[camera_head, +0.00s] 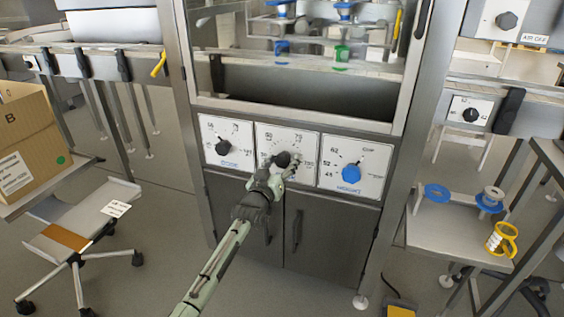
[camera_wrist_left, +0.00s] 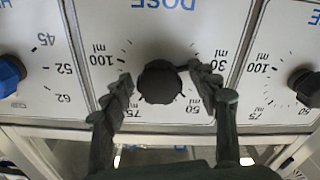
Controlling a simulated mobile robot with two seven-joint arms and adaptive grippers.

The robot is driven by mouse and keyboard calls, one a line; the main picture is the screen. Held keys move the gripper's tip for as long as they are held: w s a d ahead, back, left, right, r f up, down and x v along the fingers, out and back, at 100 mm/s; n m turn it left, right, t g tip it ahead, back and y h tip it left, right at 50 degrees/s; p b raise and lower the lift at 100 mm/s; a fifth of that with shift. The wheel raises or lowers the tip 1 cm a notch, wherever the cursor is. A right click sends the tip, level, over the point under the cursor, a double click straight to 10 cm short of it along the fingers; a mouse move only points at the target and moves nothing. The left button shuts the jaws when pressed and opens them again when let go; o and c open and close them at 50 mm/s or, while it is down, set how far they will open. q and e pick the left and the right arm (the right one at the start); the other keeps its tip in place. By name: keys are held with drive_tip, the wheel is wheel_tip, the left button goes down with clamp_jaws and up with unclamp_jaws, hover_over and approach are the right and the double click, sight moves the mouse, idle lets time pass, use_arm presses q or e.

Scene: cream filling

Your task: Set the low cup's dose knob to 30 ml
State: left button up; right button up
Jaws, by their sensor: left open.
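The middle dial panel (camera_head: 270,135) carries a round black knob (camera_wrist_left: 160,82) with ml marks of 30, 50, 75 and 100 and the word DOSE, upside down in the wrist view. My left gripper (camera_head: 275,172) is in front of this panel. In the wrist view its open fingers stand on either side of the knob; whether they touch it I cannot tell. The knob's pointer is hard to make out. Another black knob (camera_head: 222,147) with ml marks is on the left panel. No label tying either knob to the low cup is readable. My right gripper is not in view.
A blue HEIGHT knob (camera_head: 350,174) is on the panel to the right. Blue and green parts (camera_head: 342,52) are behind the machine's window above. A cardboard box (camera_head: 28,142) stands at left. A side table (camera_head: 455,235) with a yellow part (camera_head: 502,239) stands at right.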

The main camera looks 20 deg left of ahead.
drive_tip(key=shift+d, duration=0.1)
use_arm(q)
drive_tip(key=s, duration=1.2)
drive_tip(key=shift+a, duration=0.2)
drive_tip(key=s+a+f+m+g, duration=0.15)
drive_tip(key=s+f+g, duration=0.5)
drive_tip(key=f, duration=0.75)
drive_tip(key=s+d+f+m+g, duration=0.1)
drive_tip(key=s+f+m+g, duration=0.15)
drive_tip(key=s+f, duration=0.95)
drive_tip(key=s+a+f+g+y, duration=0.1)
drive_tip(key=s+a+f+g, duration=0.1)
drive_tip(key=s+f, duration=0.5)
drive_tip(key=s+a+f+g+y, duration=0.1)
drive_tip(key=s+f+g, duration=0.3)
drive_tip(key=s, duration=1)
wheel_tip(320, 180, down, 3)
drive_tip(key=shift+s+a+f+m+g, duration=0.2)
drive_tip(key=shift+a+m+g, duration=0.2)
drive_tip(key=shift+a, duration=0.3)
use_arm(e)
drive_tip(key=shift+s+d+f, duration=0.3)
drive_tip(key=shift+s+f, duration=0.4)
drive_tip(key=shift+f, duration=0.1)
